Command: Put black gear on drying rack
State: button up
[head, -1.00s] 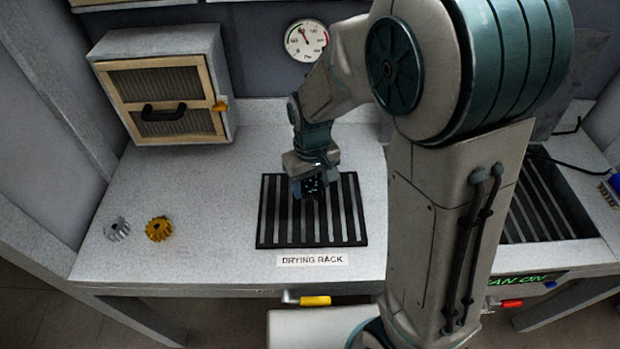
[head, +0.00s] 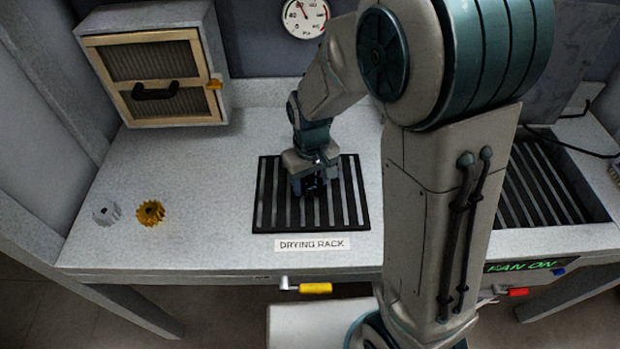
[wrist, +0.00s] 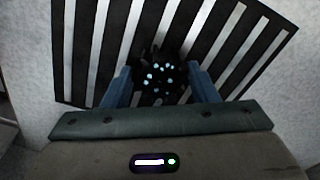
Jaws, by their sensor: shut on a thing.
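The black gear (wrist: 160,75) is between the two blue fingers of my gripper (wrist: 158,82) in the wrist view. Light spots show through the holes in its face. My gripper is shut on it, over the middle of the drying rack (head: 262,215), a black slatted grate lying on the bench. The rack fills the background of the wrist view (wrist: 75,50). In the head view my gripper (head: 313,188) points down at the slats and mostly hides the gear. I cannot tell whether the gear touches the slats.
A silver gear (head: 106,212) and a gold gear (head: 150,213) lie on the bench at left. A cabinet (head: 155,75) with a handled door stands at the back left. A second grate (head: 545,190) is at right, beyond my arm.

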aim_at(311, 183)
jog(key=shift+f, duration=0.4)
jog(key=o, duration=1.6)
jog(key=shift+o, duration=0.2)
jog(key=shift+r, duration=0.15)
jog(key=shift+r+p, duration=2.45)
jog(key=shift+r, duration=1.05)
jog(key=shift+f, duration=0.1)
jog(key=s+d+r+m+t, duration=0.3)
jog(key=s+d+r+m, duration=0.1)
jog(key=s+d+r, duration=0.7)
jog(key=shift+s+d+r+m, duration=0.35)
jog(key=shift+s+r+m, duration=0.05)
jog(key=shift+s+r, duration=0.4)
